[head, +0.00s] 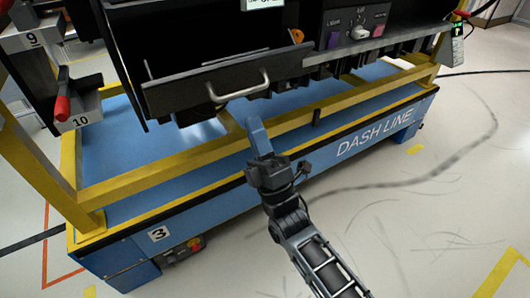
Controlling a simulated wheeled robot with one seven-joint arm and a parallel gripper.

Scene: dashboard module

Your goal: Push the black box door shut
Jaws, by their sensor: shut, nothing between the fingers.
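The black box door (195,90) is a dark panel with a silver bar handle (238,88) on its outer face. It is tilted open, hanging out from the dashboard module, and the dark inside of the box shows above and behind it. My gripper (256,128) is shut and empty. Its blue-grey fingers point up toward the door from below and in front. They appear a little below the handle in the picture, apart from the door.
A blue cart marked DASH LINE (375,134) with yellow rails (170,175) carries the dashboard. A panel with a purple button (334,39) and a pink button (379,27) sits right of the box. A red-handled lever (62,108) is at left. The floor at right is clear.

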